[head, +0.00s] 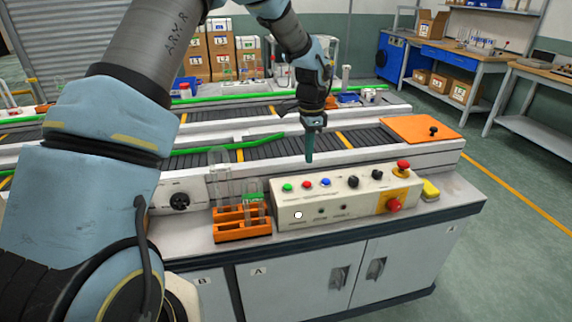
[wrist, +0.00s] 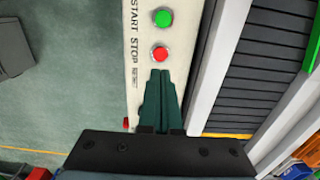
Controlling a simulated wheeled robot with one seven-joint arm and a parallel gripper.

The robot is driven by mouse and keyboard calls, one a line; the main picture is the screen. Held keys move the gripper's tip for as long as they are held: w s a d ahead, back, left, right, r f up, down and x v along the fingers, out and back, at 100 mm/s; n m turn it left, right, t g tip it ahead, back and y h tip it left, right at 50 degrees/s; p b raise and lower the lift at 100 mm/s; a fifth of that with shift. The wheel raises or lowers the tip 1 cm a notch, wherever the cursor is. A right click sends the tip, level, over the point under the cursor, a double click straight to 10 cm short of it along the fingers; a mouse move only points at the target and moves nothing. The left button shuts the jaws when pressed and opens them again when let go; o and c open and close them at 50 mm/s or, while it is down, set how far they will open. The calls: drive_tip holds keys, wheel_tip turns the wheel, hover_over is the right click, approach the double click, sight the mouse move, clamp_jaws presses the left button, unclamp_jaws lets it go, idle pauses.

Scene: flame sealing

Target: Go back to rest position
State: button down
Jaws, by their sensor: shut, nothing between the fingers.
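My gripper (head: 309,158) is shut and empty, pointing down above the back edge of the control box (head: 300,213). In the wrist view the closed dark green fingers (wrist: 162,76) lie over the cream panel (wrist: 143,95), close to the red stop button (wrist: 160,54). The green start button (wrist: 163,18) is beyond it. A gap between fingertips and panel cannot be judged. In the head view the box carries green, red, blue and black controls and a red emergency knob (head: 394,205) at its right end.
An orange rack (head: 242,231) with glass tubes (head: 222,187) stands just left of the box. Conveyor belts (head: 240,153) run behind it. An orange plate (head: 420,129) lies at the conveyor's right end. A yellow block (head: 430,189) sits right of the box. Open floor lies to the right.

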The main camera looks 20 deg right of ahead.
drive_tip(key=a+r+n, duration=0.3)
drive_tip(key=a+n, duration=0.1)
drive_tip(key=a, duration=0.6)
drive_tip(key=a+r+n, duration=0.3)
drive_tip(key=a+n, duration=0.1)
drive_tip(key=a, duration=0.5)
drive_tip(key=s+a+r+n, duration=0.1)
drive_tip(key=s+a+n, duration=0.4)
drive_tip(key=a, duration=0.4)
drive_tip(key=s+a+n+t, duration=0.1)
drive_tip(key=s+a+n, duration=0.4)
drive_tip(key=a, duration=0.3)
drive_tip(key=shift+s+a+r+t, duration=0.3)
drive_tip(key=shift+s+a+r, duration=0.05)
drive_tip(key=shift+s, duration=0.15)
